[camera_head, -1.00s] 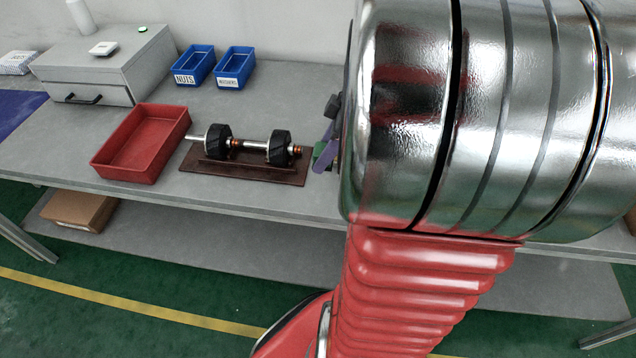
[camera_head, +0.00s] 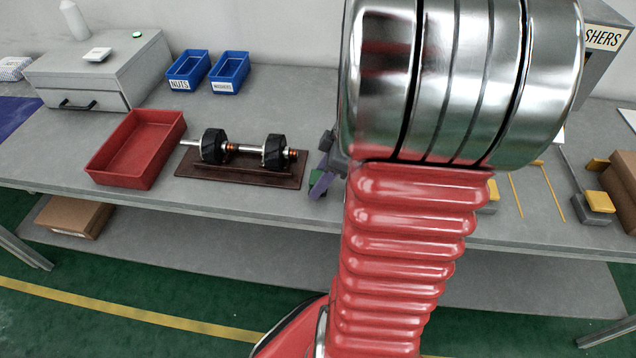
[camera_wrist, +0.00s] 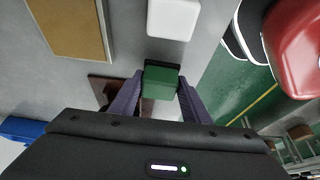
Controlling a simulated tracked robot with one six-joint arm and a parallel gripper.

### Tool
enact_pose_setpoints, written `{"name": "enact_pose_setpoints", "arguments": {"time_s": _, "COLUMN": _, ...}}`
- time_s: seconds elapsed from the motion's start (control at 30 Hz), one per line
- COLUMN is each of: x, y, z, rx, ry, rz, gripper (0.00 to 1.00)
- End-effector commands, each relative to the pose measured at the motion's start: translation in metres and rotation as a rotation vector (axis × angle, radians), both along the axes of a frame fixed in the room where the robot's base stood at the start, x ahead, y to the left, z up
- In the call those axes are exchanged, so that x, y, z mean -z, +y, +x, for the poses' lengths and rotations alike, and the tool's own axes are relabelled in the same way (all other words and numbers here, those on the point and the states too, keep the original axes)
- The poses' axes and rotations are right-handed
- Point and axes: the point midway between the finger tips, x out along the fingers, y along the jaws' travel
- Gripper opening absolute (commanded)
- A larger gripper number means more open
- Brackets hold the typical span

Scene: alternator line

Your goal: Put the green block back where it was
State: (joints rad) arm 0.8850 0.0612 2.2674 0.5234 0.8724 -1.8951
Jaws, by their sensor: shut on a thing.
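The green block (camera_wrist: 160,82) is between the two purple fingers of my gripper (camera_wrist: 160,88) in the wrist view, and the fingers are shut on it. In the head view only a small part of the green block (camera_head: 316,188) shows beside a purple finger, near the bench's front edge, to the right of the rotor's wooden stand. My arm hides most of the gripper there. I cannot tell whether the block touches the bench.
The dark rotor (camera_head: 246,150) lies on a brown stand (camera_head: 240,176). A red tray (camera_head: 136,150) is left of it, with blue bins (camera_head: 188,70) behind. Yellow-and-grey fixtures (camera_head: 598,202) stand at right. A white rounded item (camera_wrist: 173,18) is beyond the block in the wrist view.

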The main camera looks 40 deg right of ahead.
Motion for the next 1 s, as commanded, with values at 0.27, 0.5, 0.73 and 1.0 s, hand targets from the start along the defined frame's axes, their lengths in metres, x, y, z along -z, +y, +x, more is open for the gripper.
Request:
{"name": "enact_pose_setpoints", "arguments": {"time_s": 0.27, "x": 0.014, "y": 0.0, "z": 0.0, "rx": 0.001, "ry": 0.0, "rz": -0.001, "gripper": 0.21}}
{"name": "enact_pose_setpoints", "arguments": {"time_s": 0.5, "x": 0.016, "y": 0.0, "z": 0.0, "rx": 0.001, "ry": 0.0, "rz": 0.0, "gripper": 0.21}}
{"name": "enact_pose_setpoints", "arguments": {"time_s": 0.73, "x": 0.018, "y": 0.0, "z": -0.001, "rx": 0.002, "ry": 0.0, "rz": 0.001, "gripper": 0.5}}
{"name": "enact_pose_setpoints", "arguments": {"time_s": 1.0, "x": 0.018, "y": -0.001, "z": -0.001, "rx": 0.002, "ry": 0.0, "rz": 0.001, "gripper": 0.61}}
